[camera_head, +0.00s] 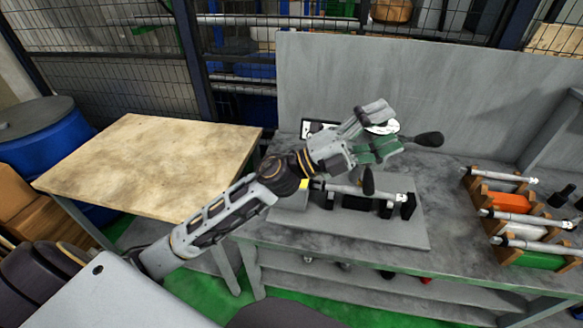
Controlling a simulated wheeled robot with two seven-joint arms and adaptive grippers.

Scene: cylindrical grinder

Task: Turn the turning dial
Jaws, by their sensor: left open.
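My left gripper (388,128) reaches in from the left over the grey workbench (450,200), with its grey and green fingers spread apart. A round white part (381,127), which may be the turning dial, shows between the fingers and is partly hidden by them. A black knob (429,139) sticks out to the right just past the fingertips. I cannot tell whether the fingers touch the white part. Below the gripper, a grey fixture plate (400,232) carries a silver cylinder on black supports (360,202) with an upright black handle (368,181). My right gripper is not in view.
A wooden-topped table (150,165) with a bare top stands left of the bench. A rack with several silver shafts and coloured bins (510,202) sits at the bench's right. A grey panel (430,90) rises behind the bench. A blue barrel (50,140) stands far left.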

